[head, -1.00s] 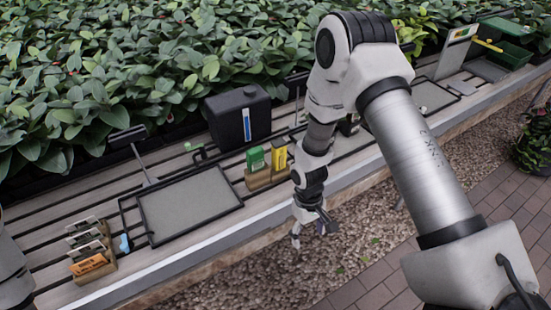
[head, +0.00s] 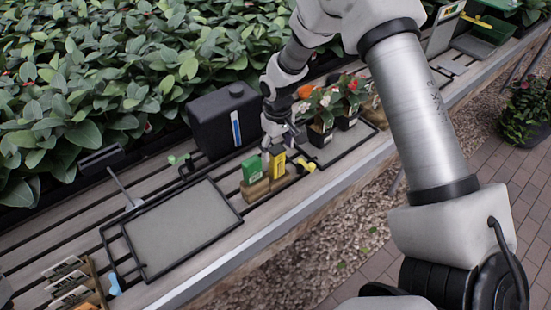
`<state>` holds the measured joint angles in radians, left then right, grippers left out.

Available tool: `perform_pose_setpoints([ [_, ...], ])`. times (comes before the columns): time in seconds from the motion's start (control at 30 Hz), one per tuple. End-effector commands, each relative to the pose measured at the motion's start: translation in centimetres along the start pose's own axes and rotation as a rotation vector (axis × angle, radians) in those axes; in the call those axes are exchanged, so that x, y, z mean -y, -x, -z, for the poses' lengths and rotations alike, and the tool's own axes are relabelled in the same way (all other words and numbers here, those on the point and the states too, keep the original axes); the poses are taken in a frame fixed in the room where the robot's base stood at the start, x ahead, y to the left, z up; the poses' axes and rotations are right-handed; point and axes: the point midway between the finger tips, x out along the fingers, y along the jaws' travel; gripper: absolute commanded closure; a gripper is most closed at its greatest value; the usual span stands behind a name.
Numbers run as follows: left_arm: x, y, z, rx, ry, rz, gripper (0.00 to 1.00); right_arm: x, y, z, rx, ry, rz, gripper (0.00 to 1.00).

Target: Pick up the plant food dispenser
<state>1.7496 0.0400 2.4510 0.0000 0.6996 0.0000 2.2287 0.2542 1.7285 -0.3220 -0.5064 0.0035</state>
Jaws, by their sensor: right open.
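A black canister (head: 213,122) with a cap and a blue strip stands upright on the slatted bench; it may be the plant food dispenser, but I cannot read a label. A green packet (head: 252,169) and a yellow packet (head: 277,163) stand in a wooden holder (head: 257,189) in front of it. My right gripper (head: 272,150) is open, pointing down just above and behind the packets, to the right of the canister. Its fingertips are small and partly hidden, and I see nothing held. My left gripper is out of view.
A flat grey tray (head: 180,230) lies left of the packets. Potted flowers (head: 335,105) stand on another tray to the right, close to my right gripper. A small yellow item (head: 306,165) lies beside the packets. Dense foliage (head: 100,80) lines the back.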

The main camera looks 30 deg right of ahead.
Motion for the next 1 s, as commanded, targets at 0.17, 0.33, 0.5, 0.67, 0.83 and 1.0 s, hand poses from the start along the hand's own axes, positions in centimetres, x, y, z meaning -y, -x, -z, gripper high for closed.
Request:
perform_pose_setpoints([
  [0.17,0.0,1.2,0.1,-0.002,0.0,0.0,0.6,0.1,-3.1,-0.4,0.004,0.001,0.0,0.27],
  [0.33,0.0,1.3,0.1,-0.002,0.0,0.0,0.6,0.1,-4.6,-0.3,0.0,0.001,-0.001,0.27],
  [0.5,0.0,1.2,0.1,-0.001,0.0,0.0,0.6,0.1,-4.6,-0.3,0.0,0.001,-0.001,0.38],
  [0.67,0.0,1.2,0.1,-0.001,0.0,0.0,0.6,0.1,-4.5,-0.3,0.0,0.001,0.0,0.94],
  [0.83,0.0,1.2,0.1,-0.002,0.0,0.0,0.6,0.1,-4.6,-0.3,0.0,0.001,0.0,0.97],
  [1.0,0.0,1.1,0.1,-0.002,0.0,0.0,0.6,0.1,-4.3,-0.2,-0.001,0.001,0.0,0.97],
])
